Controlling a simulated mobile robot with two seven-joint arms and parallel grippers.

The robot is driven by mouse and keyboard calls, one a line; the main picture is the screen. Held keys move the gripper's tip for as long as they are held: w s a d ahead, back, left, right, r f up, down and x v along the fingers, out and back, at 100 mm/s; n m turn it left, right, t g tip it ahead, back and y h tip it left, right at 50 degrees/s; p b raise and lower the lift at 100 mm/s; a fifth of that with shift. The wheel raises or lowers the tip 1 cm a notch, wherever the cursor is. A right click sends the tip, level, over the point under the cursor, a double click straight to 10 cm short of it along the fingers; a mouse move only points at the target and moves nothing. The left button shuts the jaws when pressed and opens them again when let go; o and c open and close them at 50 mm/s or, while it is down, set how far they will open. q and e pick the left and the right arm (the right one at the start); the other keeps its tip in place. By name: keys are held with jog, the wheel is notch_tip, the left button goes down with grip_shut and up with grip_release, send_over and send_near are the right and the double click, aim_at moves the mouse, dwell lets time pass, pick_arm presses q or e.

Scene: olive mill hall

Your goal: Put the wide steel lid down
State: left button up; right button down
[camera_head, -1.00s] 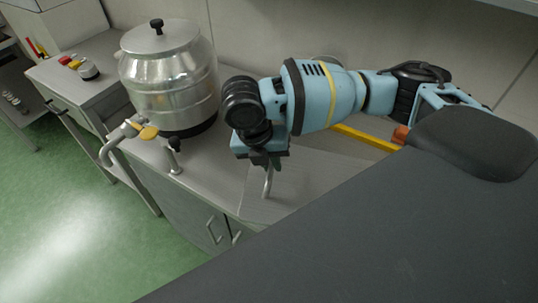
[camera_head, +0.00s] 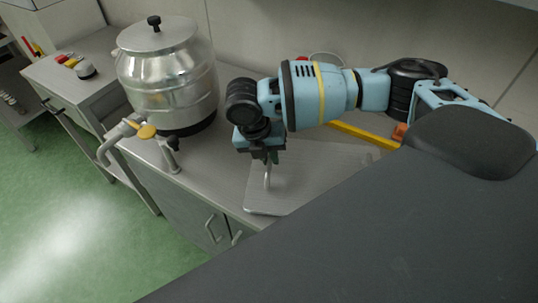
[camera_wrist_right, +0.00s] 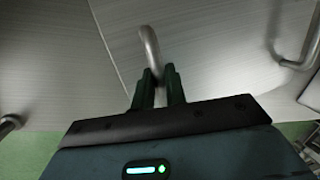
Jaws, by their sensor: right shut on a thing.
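The wide steel lid (camera_head: 325,167) is a flat, rectangular plate of brushed steel with rounded corners and an upright bar handle. It is level, over the right part of the steel counter; I cannot tell whether it rests there or hangs just above. My right gripper (camera_head: 267,160) is above it, shut on its handle. In the right wrist view, the fingers of my right gripper (camera_wrist_right: 160,82) close on the curved handle, with the lid (camera_wrist_right: 215,40) spreading behind. My dark body covers part of the lid's near right side. My left gripper is out of view.
A large steel vessel (camera_head: 167,75) with a black-knobbed lid and a yellow-handled tap (camera_head: 147,131) stands on the counter (camera_head: 208,160) left of my arm. A yellow bar (camera_head: 365,135) lies behind the lid. A side table (camera_head: 72,82) stands at far left, and green floor lies in front.

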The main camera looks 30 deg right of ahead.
jog(key=c, duration=1.4)
grip_release()
jog(key=shift+c, duration=0.2)
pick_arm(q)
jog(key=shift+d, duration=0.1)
pick_arm(e)
jog(key=shift+r, duration=0.15)
jog(key=shift+a+r, duration=0.1)
jog(key=shift+r, duration=0.25)
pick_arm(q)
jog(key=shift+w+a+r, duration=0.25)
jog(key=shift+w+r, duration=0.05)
pick_arm(e)
jog(key=v, duration=1.1)
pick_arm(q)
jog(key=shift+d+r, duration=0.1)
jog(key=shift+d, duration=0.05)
pick_arm(e)
jog(key=shift+f, duration=0.1)
